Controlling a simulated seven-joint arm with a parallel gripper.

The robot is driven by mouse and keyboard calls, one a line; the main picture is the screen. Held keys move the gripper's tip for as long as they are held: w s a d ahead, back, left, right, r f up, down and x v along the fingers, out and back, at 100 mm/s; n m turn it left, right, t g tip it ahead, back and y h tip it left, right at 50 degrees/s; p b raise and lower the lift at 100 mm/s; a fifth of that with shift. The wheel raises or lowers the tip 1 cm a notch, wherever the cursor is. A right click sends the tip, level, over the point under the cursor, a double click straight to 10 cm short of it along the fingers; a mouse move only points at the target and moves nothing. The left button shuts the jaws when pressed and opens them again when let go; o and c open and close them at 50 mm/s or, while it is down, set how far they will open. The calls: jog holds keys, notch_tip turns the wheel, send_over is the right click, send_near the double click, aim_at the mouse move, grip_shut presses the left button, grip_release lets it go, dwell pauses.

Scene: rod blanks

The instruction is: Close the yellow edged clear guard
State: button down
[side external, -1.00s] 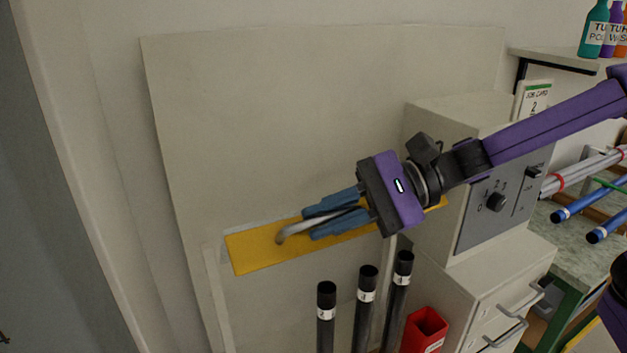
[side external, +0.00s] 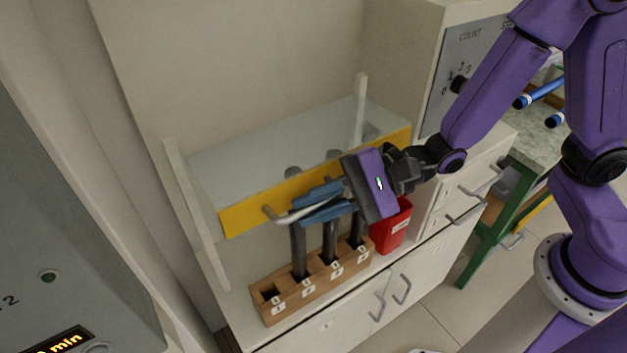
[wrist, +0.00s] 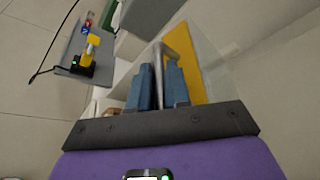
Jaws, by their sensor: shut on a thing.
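The clear guard (side external: 240,158) slopes down and forward between two pale side posts, with a wide yellow strip (side external: 245,216) along its lower front edge. A grey bar handle (side external: 278,217) runs along the yellow strip. My gripper (side external: 306,205) is shut on the handle, its blue fingers either side of the bar. In the wrist view my gripper (wrist: 159,78) has the handle (wrist: 158,62) between its fingers, with the yellow strip (wrist: 187,65) beside it. My fingers hide part of the handle. The yellow strip crosses in front of the dark rods' upper parts.
A wooden block (side external: 320,283) with numbered slots holds several dark rods below the guard. A red bin (side external: 393,232) stands right of it, close under my gripper. A control box with a knob (side external: 458,85) is at the right. Open floor lies in front of the drawers.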

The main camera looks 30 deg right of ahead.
jog(key=shift+w+f, duration=0.1)
jog(key=shift+f, duration=1.65)
jog(key=c, duration=1.2)
grip_release()
jog(key=shift+o, duration=0.2)
jog(key=v, duration=1.2)
